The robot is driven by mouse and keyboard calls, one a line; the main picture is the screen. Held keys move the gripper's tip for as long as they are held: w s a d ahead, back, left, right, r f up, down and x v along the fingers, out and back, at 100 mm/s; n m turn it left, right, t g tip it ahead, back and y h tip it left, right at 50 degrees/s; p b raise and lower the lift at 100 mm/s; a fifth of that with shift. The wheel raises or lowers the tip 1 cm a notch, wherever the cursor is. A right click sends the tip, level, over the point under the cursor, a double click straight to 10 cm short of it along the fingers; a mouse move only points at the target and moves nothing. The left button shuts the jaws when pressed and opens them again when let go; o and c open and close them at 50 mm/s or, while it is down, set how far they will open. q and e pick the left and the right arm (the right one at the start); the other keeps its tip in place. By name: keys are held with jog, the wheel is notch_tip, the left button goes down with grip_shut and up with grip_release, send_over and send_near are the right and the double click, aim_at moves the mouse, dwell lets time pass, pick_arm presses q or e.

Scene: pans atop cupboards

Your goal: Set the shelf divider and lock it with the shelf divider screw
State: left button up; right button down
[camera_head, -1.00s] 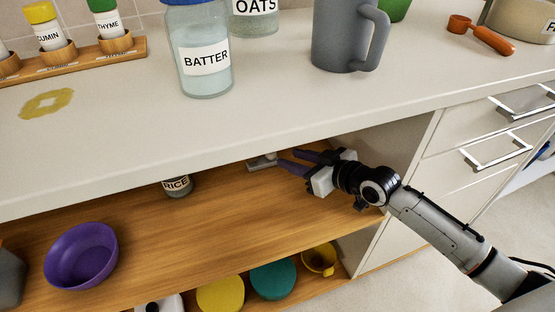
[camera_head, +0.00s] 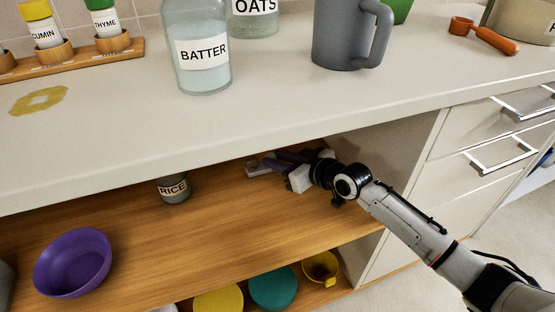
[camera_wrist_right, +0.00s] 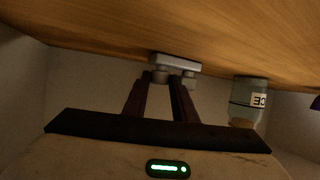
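A small pale grey piece with short knobs (camera_head: 257,168) lies on the wooden shelf (camera_head: 230,230) under the counter. I cannot tell whether it is the shelf divider screw or another fitting. It also shows in the right wrist view (camera_wrist_right: 178,63), at the fingertips. My right gripper (camera_head: 277,161) reaches into the cupboard from the right. Its dark purple fingers (camera_wrist_right: 161,78) are apart, with one knob appearing between their tips; I cannot tell whether they touch it. No upright shelf divider can be clearly made out. My left gripper is out of view.
A rice jar (camera_head: 173,188) stands left of the grey piece, and a purple bowl (camera_head: 72,263) stands further left. The counter (camera_head: 250,110) overhangs the shelf, and a side wall (camera_head: 395,150) bounds it at right. The shelf's middle is clear.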

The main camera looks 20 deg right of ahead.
aim_at(252, 162)
jog(key=shift+a+r, duration=0.1)
jog(key=shift+a, duration=0.05)
jog(key=a+p, duration=0.4)
jog(key=a, duration=0.1)
jog(key=shift+s+a+r, duration=0.15)
jog(key=shift+a+r, duration=0.1)
jog(key=shift+r, duration=0.1)
jog(key=a, duration=0.2)
jog(key=a+p, duration=0.1)
jog(key=a, duration=0.1)
jog(key=a+p, duration=0.1)
jog(key=a, duration=0.2)
jog(key=shift+s+f, duration=0.1)
jog(key=shift+f, duration=0.25)
jog(key=shift+a, duration=0.25)
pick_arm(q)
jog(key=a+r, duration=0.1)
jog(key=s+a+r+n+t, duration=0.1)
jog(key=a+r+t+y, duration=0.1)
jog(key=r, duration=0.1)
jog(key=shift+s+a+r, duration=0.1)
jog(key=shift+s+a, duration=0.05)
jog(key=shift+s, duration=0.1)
pick_arm(e)
jog(key=shift+f, duration=0.1)
jog(key=c, duration=1.7)
grip_release()
jog(key=shift+d, duration=0.1)
pick_arm(q)
jog(key=shift+p, duration=0.3)
